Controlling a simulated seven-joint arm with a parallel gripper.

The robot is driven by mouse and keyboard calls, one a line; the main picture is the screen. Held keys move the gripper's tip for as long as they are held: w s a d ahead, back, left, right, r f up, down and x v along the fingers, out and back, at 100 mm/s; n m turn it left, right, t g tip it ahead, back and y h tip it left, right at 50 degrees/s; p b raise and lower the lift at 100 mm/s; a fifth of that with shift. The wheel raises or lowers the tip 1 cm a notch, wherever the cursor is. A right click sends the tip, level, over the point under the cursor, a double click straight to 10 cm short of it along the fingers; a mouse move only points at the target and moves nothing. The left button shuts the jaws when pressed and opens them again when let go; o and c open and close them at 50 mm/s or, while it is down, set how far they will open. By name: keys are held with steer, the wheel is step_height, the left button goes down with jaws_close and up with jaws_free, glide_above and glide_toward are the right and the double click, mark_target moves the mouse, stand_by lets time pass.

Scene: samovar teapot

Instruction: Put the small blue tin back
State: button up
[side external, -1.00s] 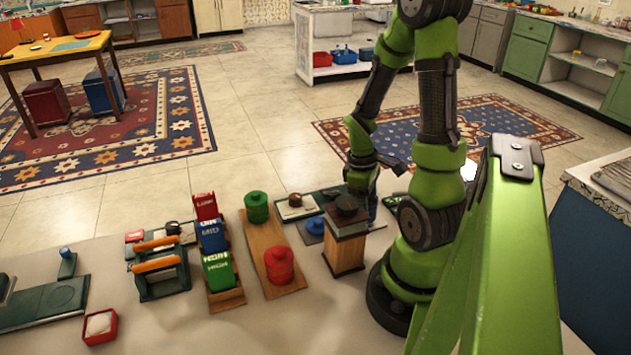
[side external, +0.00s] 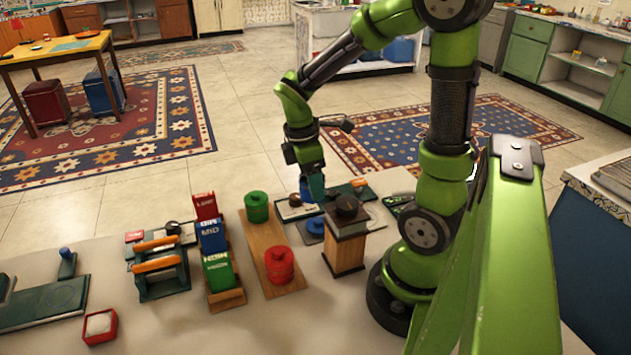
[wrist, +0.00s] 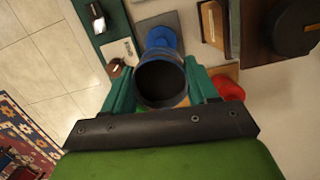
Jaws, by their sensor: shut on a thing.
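My gripper (side external: 313,194) is over the back of the table, pointing down. In the wrist view its two teal fingers are shut on the small blue tin (wrist: 162,80), one on each side. The tin shows a dark round top with a blue rim; its underside is hidden. In the side view the tin (side external: 305,190) is mostly covered by the fingers. A round blue piece (wrist: 161,37) sits on a grey square mat (wrist: 181,22) just beyond the tin; it also shows in the side view (side external: 315,226). I cannot tell how high the tin is above the table.
A wooden stand (side external: 345,254) with a dark pot (side external: 347,204) on top is close on the right. A red canister (side external: 279,263) and a green canister (side external: 256,206) stand on a wooden board (side external: 292,287).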

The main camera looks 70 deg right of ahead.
steer(key=w+a+n+t, duration=0.1)
steer(key=w+a+n, duration=0.6)
steer(key=a+n, duration=0.25)
steer(key=shift+n+h, duration=0.25)
steer(key=shift+h, duration=0.05)
steer(key=f, duration=0.6)
steer(key=d+f, duration=0.1)
steer(key=f, duration=0.2)
steer(key=shift+f, duration=0.2)
steer(key=shift+f, duration=0.15)
steer(key=o, duration=1.2)
steer(key=shift+c, duration=0.2)
